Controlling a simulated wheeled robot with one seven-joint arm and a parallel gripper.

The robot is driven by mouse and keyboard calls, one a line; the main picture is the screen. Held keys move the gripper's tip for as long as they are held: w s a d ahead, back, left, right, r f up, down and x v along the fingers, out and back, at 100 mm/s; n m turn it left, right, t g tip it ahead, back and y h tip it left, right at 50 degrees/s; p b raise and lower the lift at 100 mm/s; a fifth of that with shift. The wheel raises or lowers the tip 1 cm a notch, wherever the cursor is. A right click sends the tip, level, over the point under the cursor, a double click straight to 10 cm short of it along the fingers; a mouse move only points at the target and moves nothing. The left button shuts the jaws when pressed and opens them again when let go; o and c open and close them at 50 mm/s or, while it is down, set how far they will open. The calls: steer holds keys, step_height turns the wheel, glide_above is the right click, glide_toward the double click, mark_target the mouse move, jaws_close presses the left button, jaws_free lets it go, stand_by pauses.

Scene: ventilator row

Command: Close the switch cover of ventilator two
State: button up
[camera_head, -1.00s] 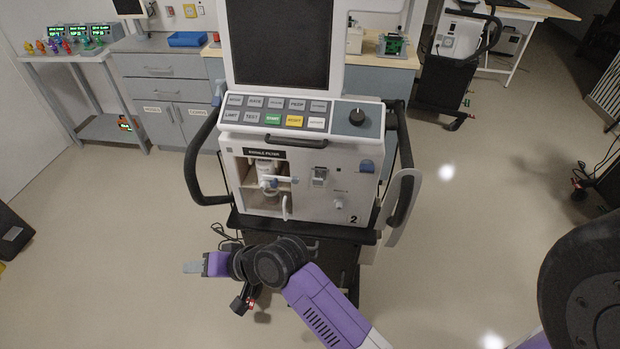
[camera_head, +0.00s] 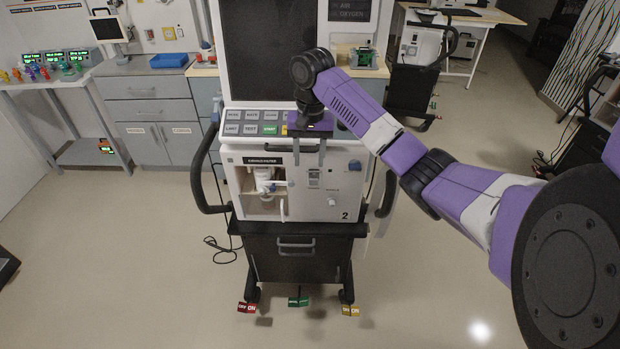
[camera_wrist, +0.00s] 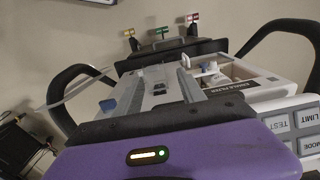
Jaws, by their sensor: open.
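Ventilator two (camera_head: 345,205), marked with a 2, stands upright in the middle of the head view. Its small switch with cover (camera_head: 314,180) is on the white front panel, right of the filter bay. The switch also shows in the wrist view (camera_wrist: 154,75). I cannot tell how far the cover is raised. My gripper (camera_head: 309,158) points down in front of the panel's upper part, its two grey fingers apart and empty. In the wrist view my gripper (camera_wrist: 161,78) has its fingers on either side of the switch area. I cannot tell whether they touch it.
The filter bay (camera_head: 264,190) is left of the switch; a blue knob (camera_head: 354,166) is right. Black side handles (camera_head: 196,180) flank the ventilator. The button panel (camera_head: 250,122) is behind my gripper. Coloured pedals (camera_head: 298,301) are at the base. The floor in front is clear.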

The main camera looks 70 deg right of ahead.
mark_target(314, 179)
steer(key=shift+s+d+r, duration=0.25)
steer(key=shift+s+d, duration=0.1)
steer(key=shift+s, duration=0.15)
steer(key=shift+s+f, duration=0.1)
steer(key=shift+f, duration=0.15)
steer(key=shift+f+b, duration=0.55)
steer(key=shift+f, duration=3)
jaws_close()
